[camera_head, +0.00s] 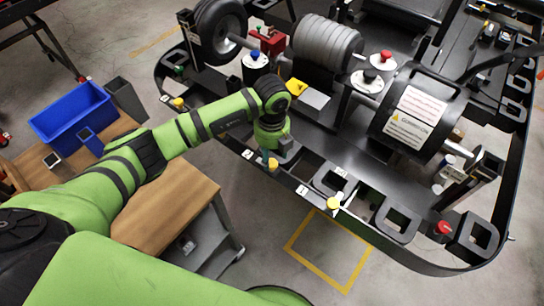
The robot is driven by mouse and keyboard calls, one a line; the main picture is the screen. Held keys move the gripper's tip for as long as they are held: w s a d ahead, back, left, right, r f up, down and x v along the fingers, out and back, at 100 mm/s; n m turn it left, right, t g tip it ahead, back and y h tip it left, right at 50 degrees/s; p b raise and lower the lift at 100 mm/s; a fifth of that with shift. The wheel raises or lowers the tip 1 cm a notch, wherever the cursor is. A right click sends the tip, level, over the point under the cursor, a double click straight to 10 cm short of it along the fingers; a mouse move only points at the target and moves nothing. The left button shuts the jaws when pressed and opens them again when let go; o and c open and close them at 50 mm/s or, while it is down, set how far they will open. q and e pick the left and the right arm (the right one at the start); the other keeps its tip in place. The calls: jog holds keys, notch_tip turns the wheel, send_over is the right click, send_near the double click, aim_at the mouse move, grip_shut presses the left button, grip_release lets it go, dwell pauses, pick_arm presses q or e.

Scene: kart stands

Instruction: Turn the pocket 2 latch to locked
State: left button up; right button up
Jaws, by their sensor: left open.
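The kart stand's black front rail (318,204) carries several coloured latch knobs beside small white labels too small to read surely. A yellow knob (272,164) is right below my left gripper (282,156). I cannot tell which is the pocket 2 latch. My left gripper is open, pointing down; its fingers are small and partly hidden by the wrist, and contact with the knob cannot be told. My right gripper is out of view.
Behind the wrist stand tyres (328,44), a black cylinder with a warning label (420,112), and red-topped (386,56) and blue-topped (255,56) posts. A blue bin (70,112) sits on a wooden table (185,205) at left. A yellow floor square (318,268) is bare.

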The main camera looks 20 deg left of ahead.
aim_at(272, 163)
pick_arm(q)
jog(key=shift+f+p, duration=0.4)
jog(key=shift+f, duration=1.35)
jog(key=shift+c, duration=0.4)
grip_shut()
